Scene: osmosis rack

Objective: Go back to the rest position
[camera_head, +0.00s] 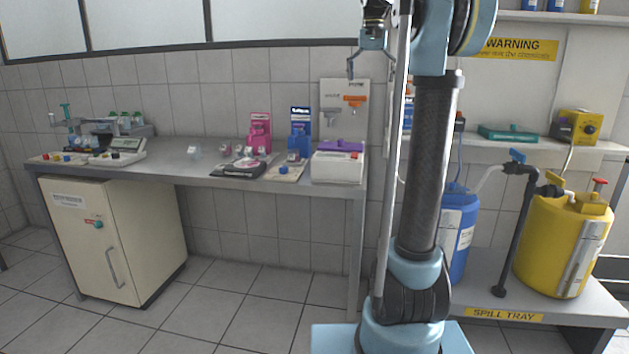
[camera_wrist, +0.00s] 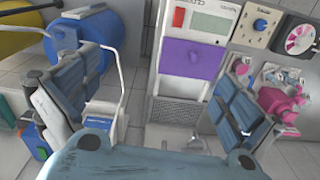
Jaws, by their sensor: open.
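My gripper shows in the wrist view (camera_wrist: 150,100) with its two blue-padded fingers spread wide apart. It is open, and nothing sits between the fingers. In the head view my arm stands tall at the centre right, and part of my gripper (camera_head: 365,52) shows near the top edge, in front of the wall. The gripper is above the level of the bench top and touches nothing that I can see. The rest of the upper arm is cut off by the top of the head view.
A steel bench (camera_head: 200,175) carries a white box with a purple top (camera_head: 338,163), pink and blue holders and a scale. A cream cabinet (camera_head: 115,240) stands under it. At right are a blue drum (camera_head: 455,235), a yellow drum (camera_head: 560,245) and shelves (camera_head: 510,143). The floor at left is clear.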

